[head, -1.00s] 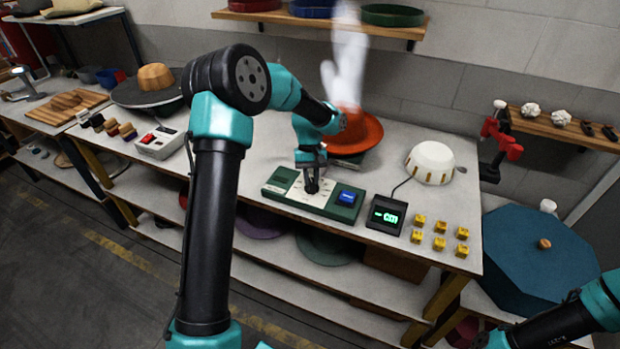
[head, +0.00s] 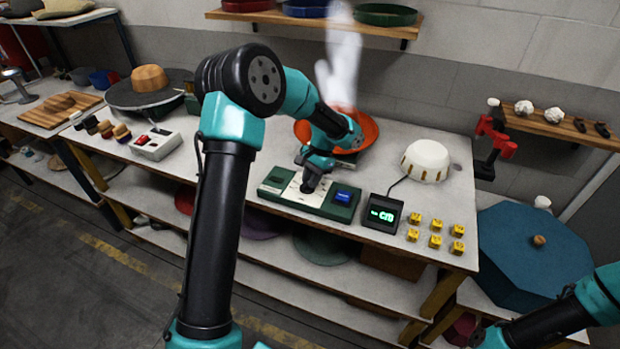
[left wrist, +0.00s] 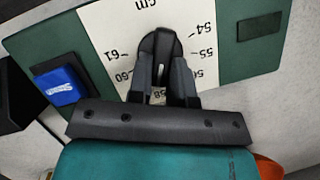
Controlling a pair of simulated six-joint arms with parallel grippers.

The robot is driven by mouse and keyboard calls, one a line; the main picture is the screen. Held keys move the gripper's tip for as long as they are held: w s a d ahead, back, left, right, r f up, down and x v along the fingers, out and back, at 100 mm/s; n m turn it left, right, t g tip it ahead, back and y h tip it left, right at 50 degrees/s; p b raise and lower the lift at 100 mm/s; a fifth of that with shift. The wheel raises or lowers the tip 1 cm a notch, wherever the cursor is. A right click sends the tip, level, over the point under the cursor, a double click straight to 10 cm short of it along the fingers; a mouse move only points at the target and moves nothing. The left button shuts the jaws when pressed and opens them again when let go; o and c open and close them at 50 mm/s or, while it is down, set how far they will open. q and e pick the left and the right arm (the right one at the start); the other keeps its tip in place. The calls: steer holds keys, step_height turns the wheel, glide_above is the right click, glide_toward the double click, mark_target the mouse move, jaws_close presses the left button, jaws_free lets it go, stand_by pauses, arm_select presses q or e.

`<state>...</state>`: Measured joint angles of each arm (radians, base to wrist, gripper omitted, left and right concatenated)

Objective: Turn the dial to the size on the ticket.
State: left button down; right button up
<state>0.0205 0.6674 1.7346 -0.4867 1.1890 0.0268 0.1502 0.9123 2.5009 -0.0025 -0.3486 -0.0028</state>
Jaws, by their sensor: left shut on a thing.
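The dial's black knob (left wrist: 160,50) stands on a white scale plate (left wrist: 110,30) marked in cm, on a green box (head: 275,187). Numbers 54, 55, 60 and 61 show around it, and 58 partly shows between the fingers. A pale line shows on the knob's lower part in the left wrist view. My left gripper (left wrist: 161,85) is shut on the knob; it also shows in the head view (head: 310,184), tilted over the plate. A small black display (head: 383,213) has green characters too blurred to read surely. I cannot make out a ticket. My right gripper (head: 482,337) is dark at the bottom edge.
A blue button (head: 344,196) sits on the box's right end. An orange hat (head: 365,132) is behind my left gripper. A control box (head: 155,144) stands left.

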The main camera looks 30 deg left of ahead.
arm_select(q)
steer(key=m, duration=0.1)
steer(key=m+y, duration=0.1)
steer(key=m, duration=0.2)
steer(key=shift+s+d+f+t, duration=0.25)
steer(key=shift+s+d+t, duration=0.05)
steer(key=c, duration=1)
jaws_free()
steer(key=shift+c, duration=0.2)
steer(key=shift+a, duration=0.1)
steer(key=shift+w+r, duration=0.1)
steer(key=shift+r, duration=0.05)
steer(key=v, duration=1.7)
steer(key=shift+d, duration=0.35)
